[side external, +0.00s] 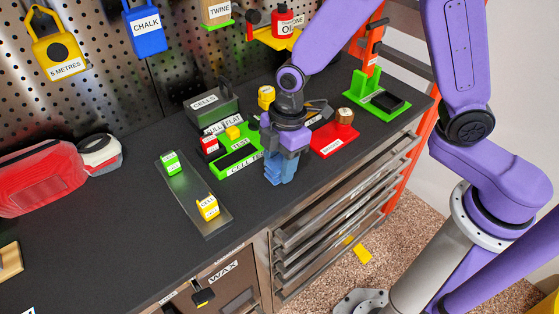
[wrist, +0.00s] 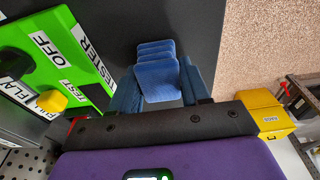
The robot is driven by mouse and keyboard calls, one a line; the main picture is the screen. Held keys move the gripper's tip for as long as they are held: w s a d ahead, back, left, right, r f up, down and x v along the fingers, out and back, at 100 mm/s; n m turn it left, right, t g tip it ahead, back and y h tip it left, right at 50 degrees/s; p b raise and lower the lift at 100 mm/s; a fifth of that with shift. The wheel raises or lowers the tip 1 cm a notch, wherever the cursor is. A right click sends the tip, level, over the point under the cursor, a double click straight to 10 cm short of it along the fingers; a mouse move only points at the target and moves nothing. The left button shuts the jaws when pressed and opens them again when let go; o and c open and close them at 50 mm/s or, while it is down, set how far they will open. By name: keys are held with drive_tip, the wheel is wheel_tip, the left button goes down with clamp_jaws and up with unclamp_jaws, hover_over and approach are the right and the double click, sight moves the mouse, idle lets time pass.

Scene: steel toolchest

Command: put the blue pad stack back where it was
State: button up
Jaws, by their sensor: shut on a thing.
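The blue pad stack (wrist: 157,72) shows in the wrist view as several rounded blue pads lying one over another. My gripper (wrist: 160,85) is shut on it, with a blue finger on each side. In the side view my gripper (side external: 280,168) points down near the front edge of the bench, just right of the green cell tester. There the stack is hard to tell from the blue fingers, and whether it touches the bench top is unclear.
The green cell tester (side external: 232,164) stands close on the left, also in the wrist view (wrist: 62,40). A red block (side external: 327,141) with a brown knob is to the right. A grey tray (side external: 190,193) holds small cells. Bare bench top (side external: 120,225) lies front left. Drawers (side external: 335,215) sit below the edge.

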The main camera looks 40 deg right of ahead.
drive_tip(key=o, duration=0.9)
drive_tip(key=shift+o, duration=0.2)
wheel_tip(320, 180, up, 12)
drive_tip(key=d, duration=0.2)
drive_tip(key=shift+s+r, duration=0.1)
drive_tip(key=s+d+f+m+h, duration=0.1)
drive_tip(key=s+d+m, duration=0.4)
drive_tip(key=s+d, duration=1)
drive_tip(key=s+f, duration=0.1)
drive_tip(key=s, duration=0.3)
drive_tip(key=shift+s+d, duration=0.15)
drive_tip(key=shift+d, duration=0.25)
drive_tip(key=shift+r, duration=0.1)
